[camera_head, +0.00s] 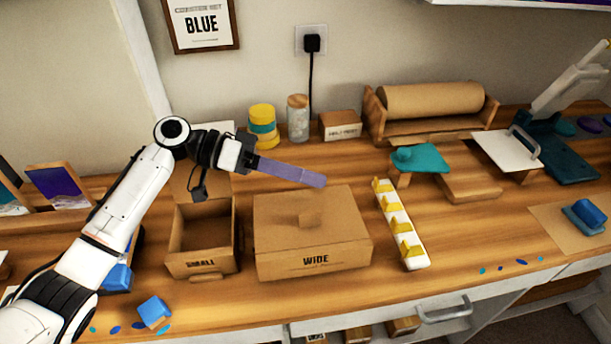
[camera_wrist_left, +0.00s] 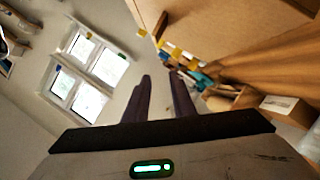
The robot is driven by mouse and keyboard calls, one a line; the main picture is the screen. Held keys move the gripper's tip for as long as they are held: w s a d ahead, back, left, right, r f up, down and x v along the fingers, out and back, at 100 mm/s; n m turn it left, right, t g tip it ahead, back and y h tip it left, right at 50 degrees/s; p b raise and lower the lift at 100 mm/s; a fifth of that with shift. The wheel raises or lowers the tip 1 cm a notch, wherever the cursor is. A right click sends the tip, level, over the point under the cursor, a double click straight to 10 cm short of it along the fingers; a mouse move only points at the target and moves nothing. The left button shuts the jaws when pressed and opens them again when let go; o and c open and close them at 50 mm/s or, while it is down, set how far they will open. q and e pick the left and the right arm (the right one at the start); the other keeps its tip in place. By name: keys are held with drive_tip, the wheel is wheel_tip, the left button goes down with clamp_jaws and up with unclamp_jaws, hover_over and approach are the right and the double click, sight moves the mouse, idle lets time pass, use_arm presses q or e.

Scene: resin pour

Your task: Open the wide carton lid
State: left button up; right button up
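The wide carton (camera_head: 313,262) is a brown box marked WIDE on the workbench, with its lid (camera_head: 345,210) closed flat. A small tab (camera_head: 310,219) sits near the middle of the lid. My left gripper (camera_head: 318,181) reaches in from the left, its purple fingers above the lid's back edge and apart from the tab. In the left wrist view the two fingers (camera_wrist_left: 160,78) stand slightly apart with nothing between them. A brown flat surface at the top right of that view looks like the carton, but I cannot be sure. My right gripper is not in view.
The small carton (camera_head: 202,240) stands open left of the wide one. A white strip with yellow clips (camera_head: 402,228) stands close on its right. A yellow jar (camera_head: 262,125), a glass jar (camera_head: 298,118) and a paper roll (camera_head: 432,99) stand behind. A blue block (camera_head: 154,312) lies front left.

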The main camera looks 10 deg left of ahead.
use_arm(q)
wheel_tip(320, 180, up, 10)
idle(0.4)
drive_tip(key=shift+f, duration=0.15)
